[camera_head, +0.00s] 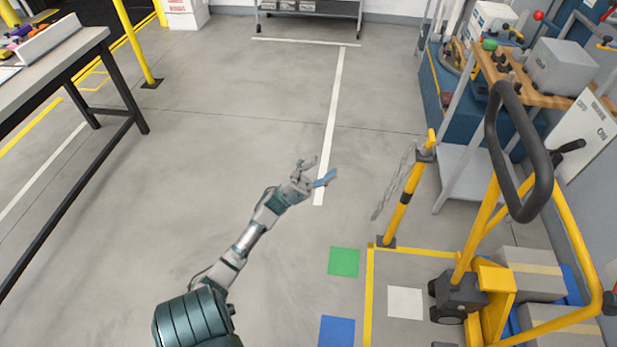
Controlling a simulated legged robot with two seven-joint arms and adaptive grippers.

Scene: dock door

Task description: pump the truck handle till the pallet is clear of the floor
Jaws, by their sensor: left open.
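The yellow pallet truck (496,291) stands at the lower right. Its handle (492,150) is a black loop on a yellow shaft and rises upright towards me. Grey boxes with tan tape (535,273) show behind the truck on something blue; the pallet under them and its gap to the floor cannot be made out. My left gripper (319,172) is open and empty over the bare floor, well to the left of the handle and not touching anything. My right gripper is not in view.
A yellow post with a chain (403,195) stands between my left gripper and the truck. A cluttered wooden-topped bench (545,93) is at the upper right. A dark-legged table (62,62) is at the left. The middle floor is clear, with green (343,262) and blue (337,332) squares.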

